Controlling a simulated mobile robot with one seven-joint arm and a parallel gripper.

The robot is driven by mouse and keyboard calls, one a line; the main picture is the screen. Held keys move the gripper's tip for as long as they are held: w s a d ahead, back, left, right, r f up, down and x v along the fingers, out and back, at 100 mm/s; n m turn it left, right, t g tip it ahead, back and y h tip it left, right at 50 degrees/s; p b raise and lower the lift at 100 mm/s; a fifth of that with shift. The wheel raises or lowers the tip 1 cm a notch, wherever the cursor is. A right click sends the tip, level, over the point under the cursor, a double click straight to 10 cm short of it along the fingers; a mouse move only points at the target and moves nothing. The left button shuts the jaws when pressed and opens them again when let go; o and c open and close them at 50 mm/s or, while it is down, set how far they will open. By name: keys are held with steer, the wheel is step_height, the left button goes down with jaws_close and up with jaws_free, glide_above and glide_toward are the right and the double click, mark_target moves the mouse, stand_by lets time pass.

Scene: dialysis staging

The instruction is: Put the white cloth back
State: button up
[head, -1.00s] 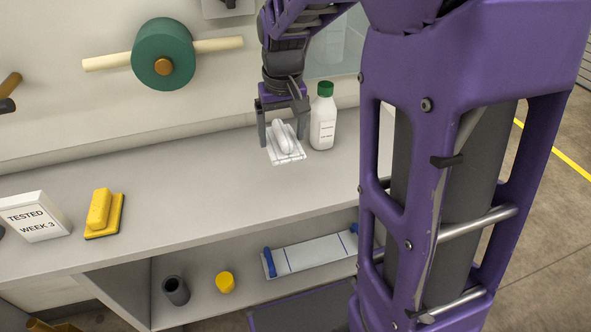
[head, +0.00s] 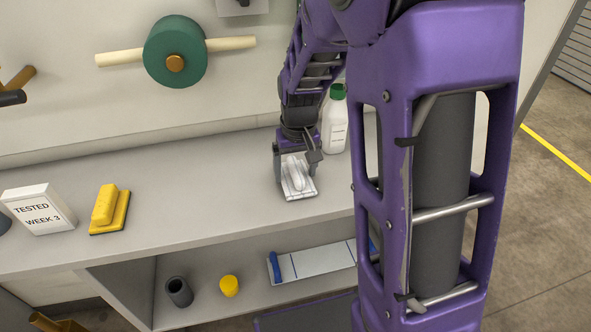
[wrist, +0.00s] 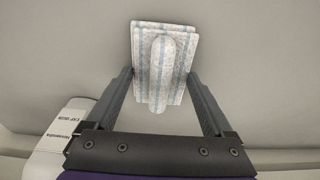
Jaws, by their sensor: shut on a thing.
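The white cloth (head: 299,187) is a folded pad with faint blue stripes and a raised rounded ridge. My gripper (head: 296,168) points down over the grey counter and is shut on the white cloth. In the wrist view the cloth (wrist: 160,35) sits between the fingertips of my gripper (wrist: 160,74), its flat part reaching beyond them. I cannot tell whether its underside touches the counter or is just above it.
A white bottle with a green cap (head: 335,125) stands close behind and right of my gripper. A yellow block on a pad (head: 107,208) and a "TESTED WEEK 3" box (head: 38,210) are left on the counter (head: 195,195). A blue-ended white board (head: 315,262) lies on the lower shelf.

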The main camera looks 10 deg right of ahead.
mark_target(298, 173)
steer(key=shift+f, duration=0.1)
steer(key=o, duration=1.1)
steer(key=shift+c, duration=0.2)
step_height(298, 173, up, 12)
steer(key=s+p, duration=0.1)
steer(key=p, duration=0.1)
steer(key=shift+s, duration=0.4)
